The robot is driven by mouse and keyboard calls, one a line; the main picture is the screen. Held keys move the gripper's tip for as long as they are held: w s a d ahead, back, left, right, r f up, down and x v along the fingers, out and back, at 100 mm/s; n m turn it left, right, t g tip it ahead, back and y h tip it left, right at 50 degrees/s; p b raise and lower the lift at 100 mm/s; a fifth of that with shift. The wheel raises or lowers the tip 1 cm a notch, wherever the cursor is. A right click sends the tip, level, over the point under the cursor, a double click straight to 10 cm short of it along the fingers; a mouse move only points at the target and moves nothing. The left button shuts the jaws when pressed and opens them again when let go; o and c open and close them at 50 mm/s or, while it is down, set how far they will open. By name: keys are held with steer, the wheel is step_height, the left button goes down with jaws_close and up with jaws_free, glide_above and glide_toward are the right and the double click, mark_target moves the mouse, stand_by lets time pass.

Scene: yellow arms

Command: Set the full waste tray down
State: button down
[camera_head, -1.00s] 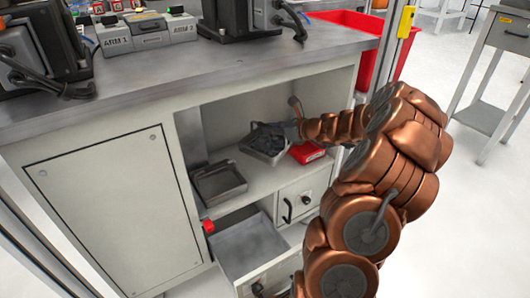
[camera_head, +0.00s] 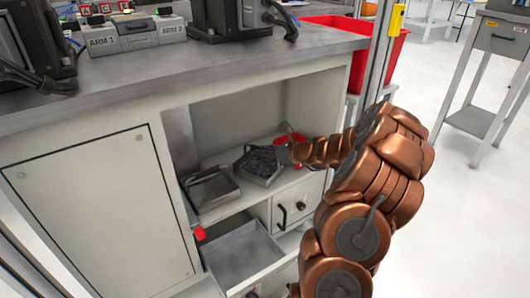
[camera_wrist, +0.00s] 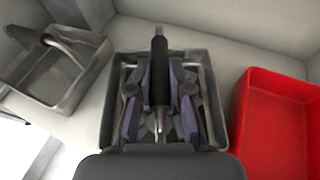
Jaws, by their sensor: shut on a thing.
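The full waste tray (camera_head: 247,172) is a grey metal tray heaped with dark scrap pieces. It is inside the open cabinet bay, at or just above the shelf; I cannot tell whether its base touches. In the wrist view the tray (camera_wrist: 108,118) fills the middle and looks level. My gripper (camera_head: 286,150) is over the tray, its fingers (camera_wrist: 158,105) shut on the tray's dark bar handle (camera_wrist: 159,72). The tray's near side is hidden by my gripper body in the wrist view.
An empty tray (camera_head: 213,203) with a handle stands on the shelf to the left. A red bin (camera_wrist: 272,120) is close on the right. Below, a drawer (camera_head: 243,258) is pulled open. The cabinet top (camera_head: 140,75) overhangs the bay.

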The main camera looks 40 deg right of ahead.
steer(key=c, duration=1.1)
jaws_free()
steer(key=shift+f, duration=0.1)
